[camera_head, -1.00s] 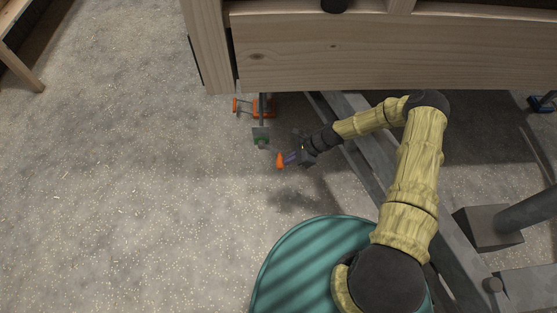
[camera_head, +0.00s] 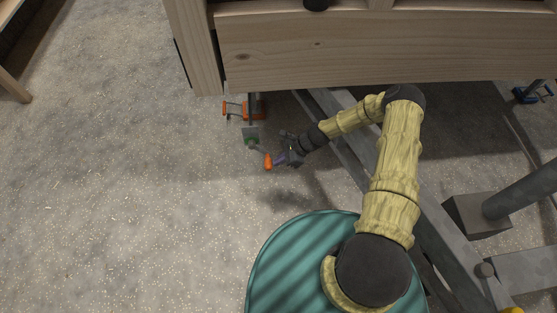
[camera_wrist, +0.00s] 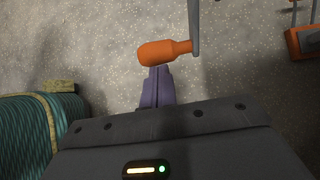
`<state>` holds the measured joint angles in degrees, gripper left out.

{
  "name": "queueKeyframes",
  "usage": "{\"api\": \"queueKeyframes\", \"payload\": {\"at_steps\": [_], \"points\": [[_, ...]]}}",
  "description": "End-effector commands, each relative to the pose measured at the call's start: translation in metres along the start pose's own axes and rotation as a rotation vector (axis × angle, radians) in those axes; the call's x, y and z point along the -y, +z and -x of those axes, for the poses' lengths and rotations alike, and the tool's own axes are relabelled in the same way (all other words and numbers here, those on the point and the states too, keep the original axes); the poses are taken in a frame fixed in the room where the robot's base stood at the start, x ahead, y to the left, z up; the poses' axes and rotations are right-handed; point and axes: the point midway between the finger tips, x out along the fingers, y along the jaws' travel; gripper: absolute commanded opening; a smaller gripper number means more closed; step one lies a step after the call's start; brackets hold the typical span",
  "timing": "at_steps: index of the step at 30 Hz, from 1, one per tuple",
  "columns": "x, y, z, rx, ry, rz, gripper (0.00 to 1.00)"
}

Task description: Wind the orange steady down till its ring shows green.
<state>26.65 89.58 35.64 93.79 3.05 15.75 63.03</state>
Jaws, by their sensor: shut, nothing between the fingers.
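The orange steady (camera_head: 240,109) stands on the floor under the wooden frame's near edge. Its grey foot plate (camera_head: 250,133) has a small green patch; I cannot tell whether that is the ring. The crank's orange handle (camera_head: 267,161) points toward me and also shows in the wrist view (camera_wrist: 165,52), on a grey crank arm (camera_wrist: 194,25). My gripper (camera_head: 281,158) is just right of the handle. In the wrist view its purple fingers (camera_wrist: 157,86) are shut and empty, with their tips at the handle's near side; whether they touch it I cannot tell.
The wooden wall (camera_head: 370,55) overhangs the steady. A grey metal beam (camera_head: 350,150) runs diagonally behind my arm. A blue steady (camera_head: 532,94) is at the far right. A wooden leg (camera_head: 15,85) stands at the left. The speckled floor left of the crank is clear.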

Motion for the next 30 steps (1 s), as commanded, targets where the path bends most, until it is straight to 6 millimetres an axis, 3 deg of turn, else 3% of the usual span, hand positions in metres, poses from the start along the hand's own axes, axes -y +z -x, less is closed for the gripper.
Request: {"api": "queueKeyframes", "payload": {"at_steps": [8,21,30], "points": [[0.0,0.007,0.007,0.0,0.001,0.003,0.0],[0.0,0.056,0.065,-0.001,0.0,0.002,0.0],[0.0,0.065,0.076,0.0,0.001,0.0,0.0]]}}
